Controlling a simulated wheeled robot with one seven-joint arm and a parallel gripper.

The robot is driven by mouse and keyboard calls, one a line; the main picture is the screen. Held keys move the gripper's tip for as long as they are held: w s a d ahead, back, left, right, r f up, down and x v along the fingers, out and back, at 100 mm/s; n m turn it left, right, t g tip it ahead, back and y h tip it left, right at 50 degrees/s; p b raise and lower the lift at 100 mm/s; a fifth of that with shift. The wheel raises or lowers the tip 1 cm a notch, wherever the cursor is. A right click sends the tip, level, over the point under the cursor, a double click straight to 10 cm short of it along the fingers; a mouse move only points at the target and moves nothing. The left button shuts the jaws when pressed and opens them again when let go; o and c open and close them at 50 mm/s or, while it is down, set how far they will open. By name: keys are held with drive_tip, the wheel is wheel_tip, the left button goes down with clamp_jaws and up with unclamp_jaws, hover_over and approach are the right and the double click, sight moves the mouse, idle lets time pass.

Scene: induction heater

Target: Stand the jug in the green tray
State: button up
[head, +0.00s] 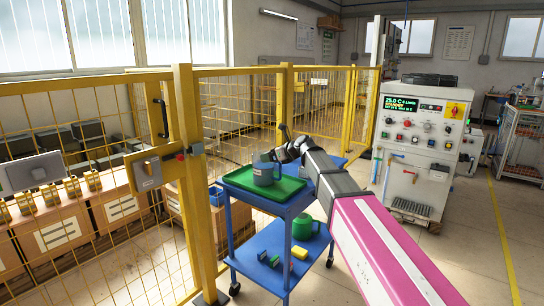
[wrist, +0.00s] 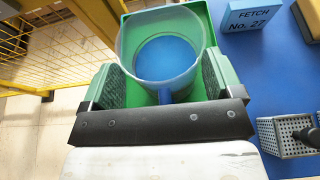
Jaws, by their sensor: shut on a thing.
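The jug (head: 266,172) is grey-blue and upright, above or in the green tray (head: 289,196) on the trolley's top shelf. In the wrist view, I look into the open mouth of the jug (wrist: 166,56), with its blue inside. The green tray (wrist: 195,12) shows behind the jug there. I cannot tell whether the jug's base touches the tray floor.
The blue trolley (head: 262,245) has a green pot (head: 303,227) and small blocks on its lower shelf. A "FETCH No. 27" block (wrist: 248,15) and a perforated metal holder (wrist: 284,136) stand right of the tray. A yellow mesh fence (head: 185,150) stands close left.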

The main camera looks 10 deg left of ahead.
drive_tip(key=o, duration=1.8)
drive_tip(key=shift+f, duration=0.1)
drive_tip(key=shift+o, duration=0.2)
drive_tip(key=v, duration=1.2)
drive_tip(key=s+d+f+n+g+h, duration=0.1)
drive_tip(key=s+d+f+n+h, duration=0.15)
drive_tip(key=d+f, duration=0.45)
drive_tip(key=s+d+f+n+h, duration=0.15)
drive_tip(key=d+f+n, duration=0.25)
drive_tip(key=f, duration=0.5)
drive_tip(key=s+d+f+n+g+h, duration=0.1)
drive_tip(key=d+f+n+h, duration=0.1)
drive_tip(key=d+f+n, duration=0.35)
drive_tip(key=s+d+f+n+g+h, duration=0.1)
drive_tip(key=s+d+f+n+h, duration=0.2)
drive_tip(key=s+d+f+n, duration=0.2)
drive_tip(key=s+d+f+n+g+h, duration=0.2)
drive_tip(key=s+d+f+n, duration=0.3)
drive_tip(key=s+d+f, duration=0.4)
drive_tip(key=d+f+h, duration=0.1)
drive_tip(key=d+f, duration=0.3)
drive_tip(key=shift+s+d+f+n, duration=0.2)
drive_tip(key=shift+d+n, duration=0.1)
drive_tip(key=shift+d, duration=0.05)
